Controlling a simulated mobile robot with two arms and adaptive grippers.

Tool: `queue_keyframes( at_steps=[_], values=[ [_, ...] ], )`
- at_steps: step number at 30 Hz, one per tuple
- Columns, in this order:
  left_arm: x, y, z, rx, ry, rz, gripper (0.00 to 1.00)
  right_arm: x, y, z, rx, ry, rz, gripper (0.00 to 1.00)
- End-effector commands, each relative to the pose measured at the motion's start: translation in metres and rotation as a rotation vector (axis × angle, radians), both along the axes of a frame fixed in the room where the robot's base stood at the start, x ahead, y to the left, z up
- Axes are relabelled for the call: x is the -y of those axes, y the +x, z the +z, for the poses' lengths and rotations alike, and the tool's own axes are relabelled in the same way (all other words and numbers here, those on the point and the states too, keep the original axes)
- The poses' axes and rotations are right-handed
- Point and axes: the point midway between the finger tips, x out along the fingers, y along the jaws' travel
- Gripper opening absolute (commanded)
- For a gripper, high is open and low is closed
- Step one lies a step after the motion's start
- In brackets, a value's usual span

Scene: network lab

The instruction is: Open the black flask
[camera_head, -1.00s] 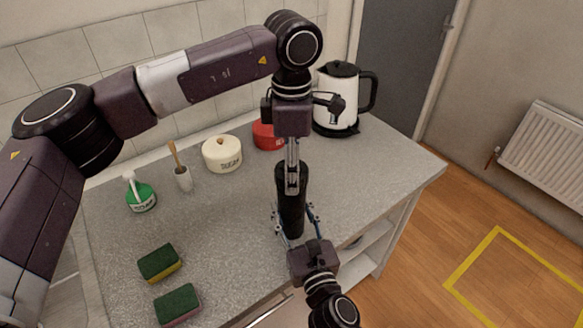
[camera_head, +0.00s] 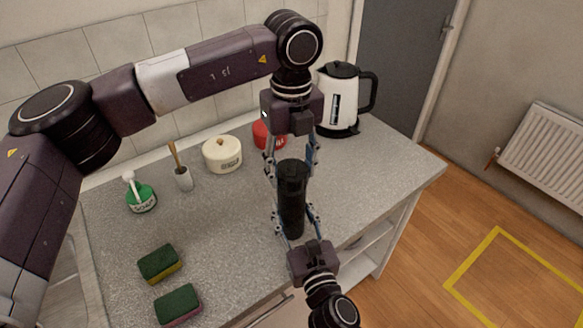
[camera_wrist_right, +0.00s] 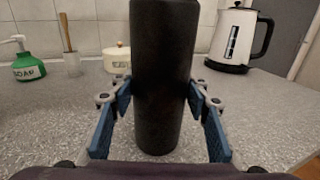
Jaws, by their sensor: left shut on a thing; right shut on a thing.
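The black flask (camera_head: 291,200) stands upright on the grey speckled worktop (camera_head: 231,231). My left gripper (camera_head: 292,167) comes down from above, with its fingers on either side of the flask's top, shut on the flask's lid. My right gripper (camera_head: 295,216) comes from the front and is shut on the lower body of the flask. In the right wrist view the flask (camera_wrist_right: 163,60) stands between the blue-padded fingers of the right gripper (camera_wrist_right: 158,93). The flask's top end is cut off in that view. I cannot see a gap between lid and body.
A white kettle (camera_head: 340,100) stands behind right. A red pot (camera_head: 263,136), a cream sugar pot (camera_head: 222,155), a brush in a holder (camera_head: 183,179) and a green soap bottle (camera_head: 141,197) line the back. Two sponges (camera_head: 160,263) lie front left. The worktop right of the flask is clear.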

Motion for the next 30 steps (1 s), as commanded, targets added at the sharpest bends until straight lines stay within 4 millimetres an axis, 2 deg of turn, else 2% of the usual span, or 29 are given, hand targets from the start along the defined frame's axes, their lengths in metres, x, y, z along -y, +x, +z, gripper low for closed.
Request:
queue_keyframes(
  at_steps=[6, 11, 30],
  values=[
    [-0.0003, 0.001, 0.0007, 0.003, -0.001, 0.405, 0.19, -0.0002, -0.0002, 0.0003, 0.001, 0.0, 0.001, 0.0],
    [-0.0004, 0.0011, 0.0009, 0.003, 0.0, 0.596, 0.19, -0.0003, -0.0002, 0.0003, 0.001, 0.0, 0.001, 0.0],
    [-0.0004, 0.0015, 0.0014, 0.003, -0.001, 0.608, 0.19, -0.0002, -0.0001, 0.0002, 0.0, 0.0, 0.0, 0.0]
  ],
)
